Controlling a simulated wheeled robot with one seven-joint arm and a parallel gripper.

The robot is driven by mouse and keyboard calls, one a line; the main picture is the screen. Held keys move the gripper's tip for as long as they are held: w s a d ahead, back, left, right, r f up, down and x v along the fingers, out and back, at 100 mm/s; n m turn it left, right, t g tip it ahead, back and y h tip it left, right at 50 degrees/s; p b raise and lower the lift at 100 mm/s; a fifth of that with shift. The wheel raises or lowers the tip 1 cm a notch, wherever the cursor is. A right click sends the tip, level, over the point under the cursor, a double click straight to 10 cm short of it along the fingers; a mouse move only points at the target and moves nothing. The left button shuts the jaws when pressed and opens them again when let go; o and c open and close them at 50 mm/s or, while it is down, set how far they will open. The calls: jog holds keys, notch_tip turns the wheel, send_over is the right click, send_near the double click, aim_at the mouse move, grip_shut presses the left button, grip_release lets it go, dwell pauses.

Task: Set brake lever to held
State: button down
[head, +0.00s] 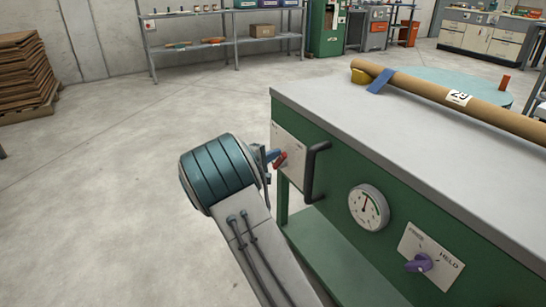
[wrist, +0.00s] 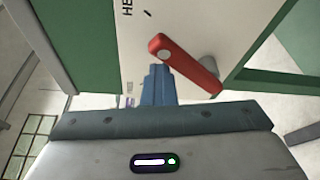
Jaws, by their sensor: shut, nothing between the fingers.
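A red lever (head: 281,160) sits on a white plate on the green cabinet's face, at its left end. In the wrist view the red lever (wrist: 188,68) slants from a rounded end at upper left to lower right. My gripper (head: 272,155) is at the lever, its blue fingers shut and empty. In the wrist view the fingertips (wrist: 158,70) are just below the lever's rounded end; I cannot tell whether they touch. The plate (wrist: 132,40) shows letters starting "HE", partly cut off. Other lettering is small or hidden.
A black handle (head: 315,172) stands out right beside the plate. A cardboard tube (head: 440,92) lies on the grey top. Floor at left is clear.

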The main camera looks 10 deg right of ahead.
jog(key=shift+s+d+f, duration=0.15)
jog(key=shift+s+f, duration=0.2)
dwell(0.3)
jog(key=w+a+r+p, duration=0.2)
jog(key=w+r, duration=0.1)
jog(key=s+a+f+p, duration=0.2)
jog(key=s+a, duration=0.2)
jog(key=a, duration=0.3)
jog(key=shift+s+a, duration=0.25)
jog(key=shift+a, duration=0.05)
